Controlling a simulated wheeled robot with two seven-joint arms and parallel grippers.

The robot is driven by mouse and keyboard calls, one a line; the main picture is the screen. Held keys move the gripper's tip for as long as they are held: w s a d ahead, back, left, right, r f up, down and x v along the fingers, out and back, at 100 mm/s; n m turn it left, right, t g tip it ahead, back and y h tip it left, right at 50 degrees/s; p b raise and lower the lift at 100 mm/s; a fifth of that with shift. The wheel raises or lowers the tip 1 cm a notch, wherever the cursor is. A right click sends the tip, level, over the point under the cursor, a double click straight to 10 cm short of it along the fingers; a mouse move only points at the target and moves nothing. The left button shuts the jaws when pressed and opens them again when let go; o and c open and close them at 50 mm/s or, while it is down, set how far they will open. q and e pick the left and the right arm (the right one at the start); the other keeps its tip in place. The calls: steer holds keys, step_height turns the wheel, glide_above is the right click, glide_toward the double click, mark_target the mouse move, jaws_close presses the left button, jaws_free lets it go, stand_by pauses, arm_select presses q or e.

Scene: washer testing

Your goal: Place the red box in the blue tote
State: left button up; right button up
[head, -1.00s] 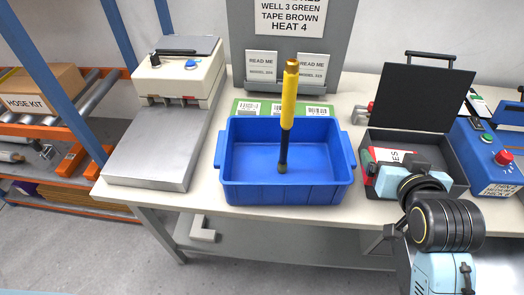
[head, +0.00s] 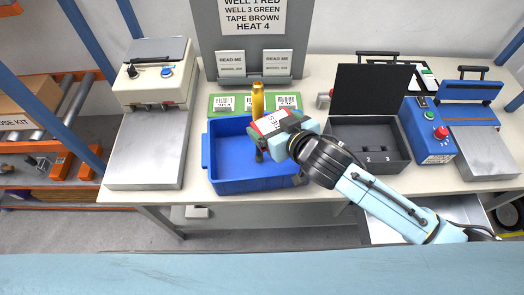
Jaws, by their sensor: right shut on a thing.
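The blue tote (head: 225,178) stands open on the bench, left of centre. My right gripper (head: 285,128) comes in from the right and is shut on the red box (head: 266,124), which has a white label. It holds the box tilted over the right part of the tote, seemingly above the rim. The gripper hides part of the box and the tote's right side. My left gripper is not in view.
The open black case (head: 392,137), with numbered slots inside, is right of the tote. A blue control box (head: 427,133) is beyond it. A cream machine with a metal plate (head: 146,162) is on the left. A sign board with READ ME cards (head: 278,63) stands behind.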

step_height(320, 180, down, 5)
steer(key=shift+b, duration=0.3)
step_height(320, 180, down, 5)
steer(key=shift+r, duration=0.2)
steer(key=shift+f+b, duration=0.1)
steer(key=shift+b, duration=0.25)
steer(key=shift+f+b, duration=0.35)
steer(key=shift+f, duration=0.2)
steer(key=o, duration=0.8)
steer(key=shift+c, duration=0.2)
steer(key=shift+o, duration=0.3)
